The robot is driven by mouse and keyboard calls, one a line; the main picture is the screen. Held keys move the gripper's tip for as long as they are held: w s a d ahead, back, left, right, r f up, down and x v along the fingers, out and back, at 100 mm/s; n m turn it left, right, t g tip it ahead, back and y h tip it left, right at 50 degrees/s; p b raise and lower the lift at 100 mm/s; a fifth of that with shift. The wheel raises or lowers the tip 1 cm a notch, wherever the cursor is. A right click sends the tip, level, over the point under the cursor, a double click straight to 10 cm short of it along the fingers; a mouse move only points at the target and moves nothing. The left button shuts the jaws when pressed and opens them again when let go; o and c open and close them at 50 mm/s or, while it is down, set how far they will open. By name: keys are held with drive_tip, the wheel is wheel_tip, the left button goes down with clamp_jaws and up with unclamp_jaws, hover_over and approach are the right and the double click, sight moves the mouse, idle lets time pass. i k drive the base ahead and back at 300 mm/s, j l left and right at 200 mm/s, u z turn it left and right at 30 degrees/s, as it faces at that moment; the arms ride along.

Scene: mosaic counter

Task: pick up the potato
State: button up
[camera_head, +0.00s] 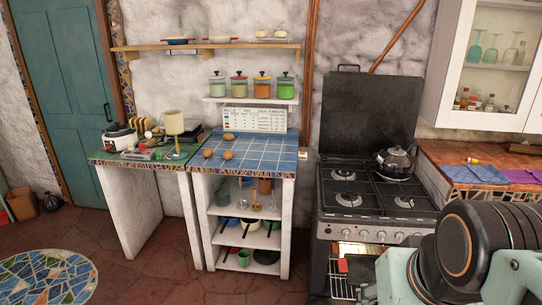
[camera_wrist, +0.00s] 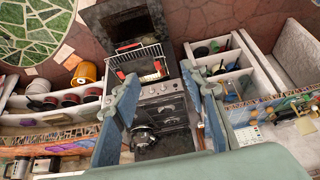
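Three small brown, rounded things that look like potatoes lie on the blue tiled counter (camera_head: 258,151) in the head view: one at the back (camera_head: 228,136), one at front left (camera_head: 208,153) and one at front right (camera_head: 228,155). I cannot tell which is the potato of the task. My gripper (camera_wrist: 159,74) is open and empty in the wrist view, its two fingers wide apart with the stove seen beyond them. It is well away from the counter.
A stove (camera_head: 376,192) with a dark kettle (camera_head: 395,162) stands right of the tiled counter. A shelf with several jars (camera_head: 238,88) hangs above. The counter's front right is clear.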

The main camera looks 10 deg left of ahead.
sight(228, 154)
drive_tip(key=j, duration=0.45)
drive_tip(key=i+j+u, duration=0.1)
drive_tip(key=j, duration=0.35)
drive_tip(key=i+j+u, duration=0.1)
drive_tip(key=j, duration=0.25)
drive_tip(key=i+j+u, duration=0.1)
drive_tip(key=i+j, duration=0.15)
drive_tip(key=i+j+u, duration=0.5)
drive_tip(key=i+j, duration=0.15)
drive_tip(key=i+l+u, duration=0.2)
drive_tip(key=i, duration=0.25)
drive_tip(key=i+l+u, duration=0.2)
drive_tip(key=i, duration=0.25)
drive_tip(key=i+l+u, duration=0.1)
drive_tip(key=l, duration=0.25)
drive_tip(key=i+l+u, duration=0.1)
drive_tip(key=l, duration=0.3)
drive_tip(key=i+l+u, duration=0.1)
drive_tip(key=i+l, duration=0.15)
drive_tip(key=l, duration=0.15)
drive_tip(key=i+l+u, duration=0.1)
drive_tip(key=l, duration=0.3)
drive_tip(key=i+j+z, duration=0.25)
drive_tip(key=k+l, duration=0.05)
drive_tip(key=k, duration=0.05)
